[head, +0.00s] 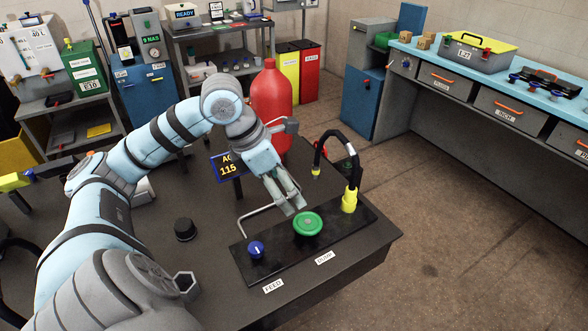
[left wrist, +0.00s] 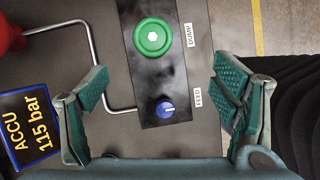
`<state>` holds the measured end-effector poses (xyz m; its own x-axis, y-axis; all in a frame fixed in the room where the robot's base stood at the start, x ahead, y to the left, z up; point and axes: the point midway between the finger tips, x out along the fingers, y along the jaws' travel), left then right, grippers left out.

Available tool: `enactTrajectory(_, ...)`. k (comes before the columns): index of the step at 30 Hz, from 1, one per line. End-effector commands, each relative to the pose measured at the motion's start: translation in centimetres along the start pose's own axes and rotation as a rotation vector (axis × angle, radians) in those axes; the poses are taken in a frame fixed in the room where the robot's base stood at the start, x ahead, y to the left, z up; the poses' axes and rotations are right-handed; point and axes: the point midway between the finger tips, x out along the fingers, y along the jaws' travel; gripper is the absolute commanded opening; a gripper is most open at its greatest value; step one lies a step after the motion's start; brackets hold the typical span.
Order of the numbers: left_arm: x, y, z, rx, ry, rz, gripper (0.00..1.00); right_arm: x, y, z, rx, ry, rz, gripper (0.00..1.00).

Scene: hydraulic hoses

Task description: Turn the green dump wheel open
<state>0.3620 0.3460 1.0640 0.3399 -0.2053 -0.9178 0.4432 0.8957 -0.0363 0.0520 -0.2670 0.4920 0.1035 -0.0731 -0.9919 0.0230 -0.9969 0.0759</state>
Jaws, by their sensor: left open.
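The green dump wheel (head: 307,223) sits on a black panel (head: 345,228) on the dark table, beside a label reading DUMP (head: 324,257). It also shows in the left wrist view (left wrist: 153,37), ahead of the fingers. My left gripper (head: 288,203) is above the panel, just behind and left of the wheel in the head view. Its fingers are spread wide and empty in the left wrist view (left wrist: 160,103), apart from the wheel. The blue feed knob (head: 256,249) is left of the wheel and shows between the fingers in the left wrist view (left wrist: 165,109). My right gripper is not in view.
A red cylinder (head: 271,100) and an ACCU 115 bar sign (head: 228,167) stand behind the gripper. A black hose with a yellow collar (head: 349,199) rises at the panel's right end. A bent grey pipe (head: 243,219) runs beside the panel. A black knob (head: 185,229) stands left.

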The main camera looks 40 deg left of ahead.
Motion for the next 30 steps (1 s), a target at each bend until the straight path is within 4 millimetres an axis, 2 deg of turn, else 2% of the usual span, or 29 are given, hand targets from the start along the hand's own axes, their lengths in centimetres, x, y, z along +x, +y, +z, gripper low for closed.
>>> enactTrajectory(2,0.4,0.7,-0.4,0.013,0.017,0.038,0.81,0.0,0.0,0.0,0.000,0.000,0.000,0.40)
enactTrajectory(5,2.2,0.8,-0.5,0.011,0.016,0.036,0.81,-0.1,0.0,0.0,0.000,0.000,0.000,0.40)
enactTrajectory(12,9.3,0.9,-0.6,0.002,0.013,0.031,0.81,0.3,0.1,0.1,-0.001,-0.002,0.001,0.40)
enactTrajectory(15,11.8,1.0,-0.7,0.002,0.014,0.032,0.81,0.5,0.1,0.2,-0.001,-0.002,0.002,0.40)
enactTrajectory(18,13.3,1.2,-0.7,0.004,0.012,0.034,0.81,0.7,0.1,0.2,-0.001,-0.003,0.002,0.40)
enactTrajectory(22,14.2,1.2,-0.6,0.005,0.013,0.036,0.81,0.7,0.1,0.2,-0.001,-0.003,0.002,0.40)
enactTrajectory(29,14.2,1.3,-0.6,0.006,0.013,0.038,0.81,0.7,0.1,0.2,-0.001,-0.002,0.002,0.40)
enactTrajectory(30,14.2,1.3,-0.6,0.006,0.013,0.037,0.76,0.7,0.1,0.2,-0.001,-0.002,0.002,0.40)
